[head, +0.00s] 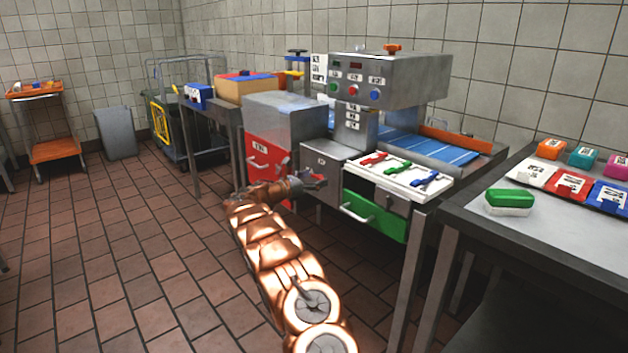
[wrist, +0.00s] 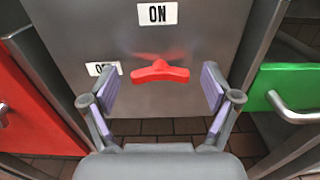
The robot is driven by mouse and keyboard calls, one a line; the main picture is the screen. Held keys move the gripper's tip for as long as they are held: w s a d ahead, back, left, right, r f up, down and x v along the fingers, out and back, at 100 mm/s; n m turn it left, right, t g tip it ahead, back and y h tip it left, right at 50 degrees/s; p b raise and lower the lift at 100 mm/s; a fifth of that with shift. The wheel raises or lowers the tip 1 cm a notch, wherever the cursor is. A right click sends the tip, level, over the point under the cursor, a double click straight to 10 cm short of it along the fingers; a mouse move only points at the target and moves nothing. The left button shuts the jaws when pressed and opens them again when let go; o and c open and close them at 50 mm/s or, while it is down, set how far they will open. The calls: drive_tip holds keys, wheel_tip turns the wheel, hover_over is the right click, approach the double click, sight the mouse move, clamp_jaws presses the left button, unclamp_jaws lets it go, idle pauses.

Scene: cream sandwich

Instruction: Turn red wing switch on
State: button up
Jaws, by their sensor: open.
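The red wing switch (wrist: 160,72) sits on a grey metal panel (wrist: 215,30) in the wrist view, its wings lying roughly level. A white "ON" label (wrist: 157,13) is above it. A second label (wrist: 103,69) at its left is partly hidden by my left finger. My gripper (wrist: 160,88) is open, with one finger on each side of the switch and visible gaps to both wings. In the head view my gripper (head: 316,181) is at the grey cabinet between the red and green drawers; the switch cannot be made out there.
The red drawer (head: 268,165) is left of the cabinet and the green drawer (head: 373,212) is right, both with protruding handles. A white board (head: 352,167) with red, green and blue pieces lies above the green drawer. A metal table (head: 545,230) stands at right. Tiled floor is free at left.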

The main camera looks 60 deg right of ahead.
drive_tip(key=c, duration=1.1)
drive_tip(key=shift+c, duration=0.2)
drive_tip(key=shift+f+m+b, duration=0.1)
drive_tip(key=shift+m+b, duration=0.2)
drive_tip(key=shift+b, duration=0.05)
drive_tip(key=m+b, duration=0.3)
drive_tip(key=m, duration=0.1)
drive_tip(key=m+b, duration=0.4)
drive_tip(key=shift+s+f, duration=0.1)
drive_tip(key=shift+f, duration=0.1)
drive_tip(key=m+b, duration=0.5)
drive_tip(key=b, duration=0.1)
drive_tip(key=shift+f+m, duration=0.15)
drive_tip(key=shift+m, duration=0.15)
drive_tip(key=m+b, duration=0.3)
drive_tip(key=shift+m+b, duration=0.3)
drive_tip(key=shift+r, duration=0.25)
